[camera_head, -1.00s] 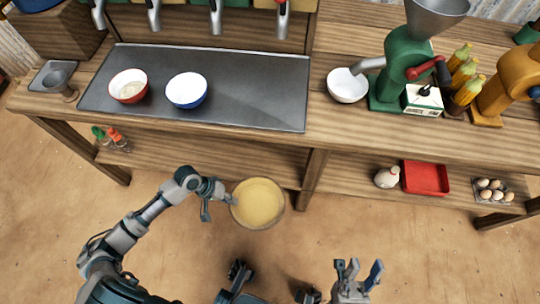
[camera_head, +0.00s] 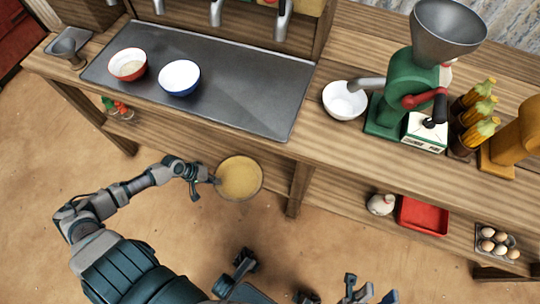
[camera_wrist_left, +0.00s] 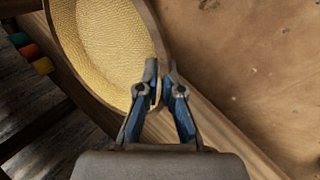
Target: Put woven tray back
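The woven tray (camera_head: 240,180) is round and yellow with a thin darker rim. It is held in the air in front of the counter, in the middle of the head view. My left gripper (camera_head: 212,181) is at the tray's left rim. In the left wrist view, the fingers of my left gripper (camera_wrist_left: 159,88) are closed on the rim of the woven tray (camera_wrist_left: 112,45). My right gripper (camera_head: 370,290) is at the bottom edge of the head view, with its fingers apart and nothing between them.
A wooden counter (camera_head: 315,150) carries a red bowl (camera_head: 128,66), a blue bowl (camera_head: 180,79), a white bowl (camera_head: 344,100) and a green grinder (camera_head: 398,90). The lower shelf holds a red tray (camera_head: 422,214), a white jug (camera_head: 380,205) and eggs (camera_head: 495,243). Floor in front is clear.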

